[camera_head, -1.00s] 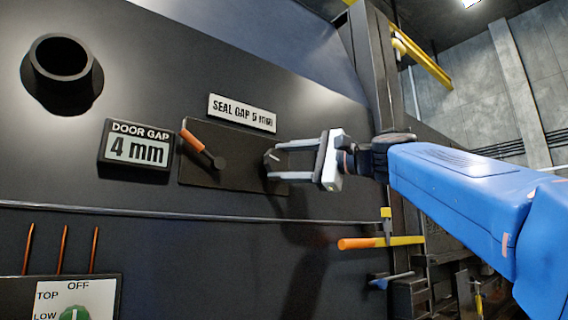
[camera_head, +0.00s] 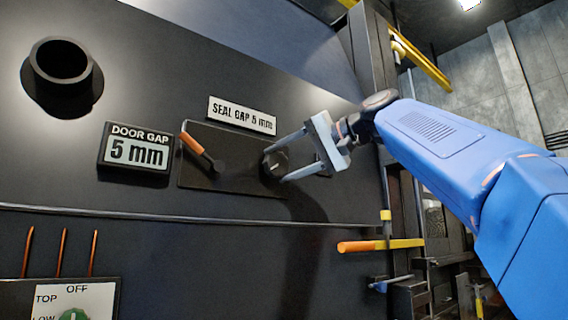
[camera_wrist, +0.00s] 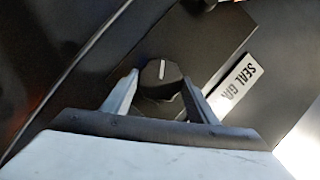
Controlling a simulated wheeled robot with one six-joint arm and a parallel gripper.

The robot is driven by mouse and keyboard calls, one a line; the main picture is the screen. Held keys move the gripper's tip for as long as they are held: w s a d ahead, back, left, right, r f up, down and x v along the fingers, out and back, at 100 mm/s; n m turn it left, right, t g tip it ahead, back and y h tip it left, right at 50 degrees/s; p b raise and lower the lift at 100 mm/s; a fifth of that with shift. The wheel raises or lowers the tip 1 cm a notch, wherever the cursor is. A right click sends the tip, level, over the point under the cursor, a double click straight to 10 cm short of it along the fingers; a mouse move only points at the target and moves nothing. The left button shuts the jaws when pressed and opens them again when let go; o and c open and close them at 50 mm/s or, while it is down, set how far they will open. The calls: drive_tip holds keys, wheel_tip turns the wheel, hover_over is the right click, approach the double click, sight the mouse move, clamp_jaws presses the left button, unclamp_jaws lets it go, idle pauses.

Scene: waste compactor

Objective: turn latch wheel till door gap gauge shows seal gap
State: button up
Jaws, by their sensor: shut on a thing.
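The door gap gauge (camera_head: 137,150) on the dark panel reads 5 mm. The plate (camera_head: 242,115) above the mounting plate reads SEAL GAP 5 mm. The latch wheel (camera_head: 275,164) is a small dark knob at the right end of the mounting plate. It also shows in the wrist view (camera_wrist: 160,78), with a pale line on its face. My gripper (camera_head: 277,164) is shut on the wheel, with one finger on each side. In the wrist view my fingers (camera_wrist: 160,97) flank the knob, and part of it is hidden behind the gripper body.
An orange-handled lever (camera_head: 193,144) sits on the same mounting plate, left of the wheel. A dark round pipe stub (camera_head: 62,75) juts out at upper left. A selector dial (camera_head: 74,315) is at lower left. An orange and yellow bar (camera_head: 380,245) sticks out below my gripper.

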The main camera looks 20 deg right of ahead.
sight(281, 163)
drive_tip(key=shift+n+h, duration=0.4)
drive_tip(key=shift+n, duration=0.3)
drive_tip(key=shift+f, duration=0.1)
drive_tip(key=o, duration=1)
drive_tip(key=shift+v, duration=2.05)
drive_tip(key=shift+r+v, duration=0.1)
drive_tip(key=shift+v, duration=3.2)
drive_tip(key=shift+r+v, duration=0.15)
drive_tip(key=shift+v, duration=3.1)
drive_tip(key=shift+a, duration=0.1)
